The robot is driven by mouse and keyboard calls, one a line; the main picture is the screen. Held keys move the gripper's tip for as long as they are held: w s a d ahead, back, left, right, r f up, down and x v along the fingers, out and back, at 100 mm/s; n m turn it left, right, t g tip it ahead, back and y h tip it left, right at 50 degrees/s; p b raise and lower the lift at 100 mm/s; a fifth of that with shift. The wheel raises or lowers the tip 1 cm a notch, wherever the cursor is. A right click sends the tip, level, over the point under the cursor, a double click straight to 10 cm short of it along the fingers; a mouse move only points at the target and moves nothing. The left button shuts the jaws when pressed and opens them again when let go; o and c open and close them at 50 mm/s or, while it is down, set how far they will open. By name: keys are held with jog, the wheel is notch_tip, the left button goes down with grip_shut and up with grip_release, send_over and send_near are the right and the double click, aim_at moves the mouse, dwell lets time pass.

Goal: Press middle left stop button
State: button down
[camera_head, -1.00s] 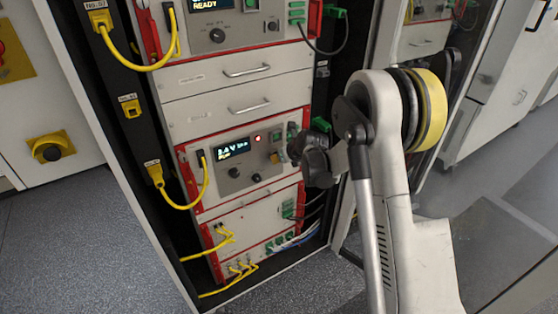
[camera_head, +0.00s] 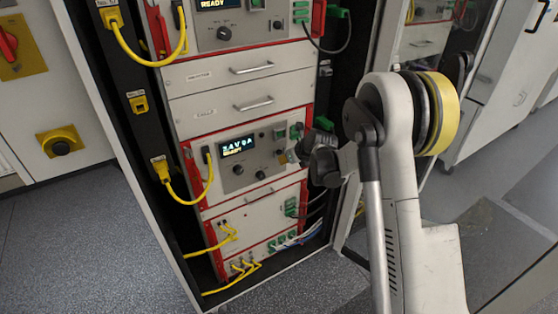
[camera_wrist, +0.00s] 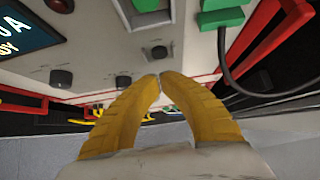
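The middle unit (camera_head: 222,178) of the left rack has a lit display (camera_head: 238,146) reading READY. Right of the display is a small dark red round part (camera_wrist: 60,5), unlit. A green part (camera_wrist: 146,5) sits at the panel's upper right. A dark round button (camera_wrist: 159,52) lies just beyond my fingertips in the wrist view. No label shows which one is the stop button. My gripper (camera_wrist: 160,77) has its two yellow fingers shut, tips together and empty. The tips are close to the panel's lower right; contact cannot be told. In the head view my wrist hides part of the panel's right side.
A black knob (camera_wrist: 61,79) is left of my fingers. A black cable (camera_wrist: 226,60) and green connectors run at the right. Red frame handles (camera_wrist: 285,25) stand out there. Yellow cables (camera_head: 190,195) hang at the rack's left. Floor in front is clear.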

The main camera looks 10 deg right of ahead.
jog(key=p+v, duration=0.3)
jog(key=v, duration=0.7)
jog(key=shift+s, duration=0.3)
jog(key=s+a+r+n+g+h, duration=0.1)
jog(key=s+a+r+n, duration=0.2)
jog(key=s+r+n, duration=1)
jog(key=s+n+h, duration=0.2)
jog(key=s+n, duration=1.7)
jog(key=s, duration=0.3)
jog(key=shift+a+r, duration=0.25)
jog(key=shift+a, duration=0.2)
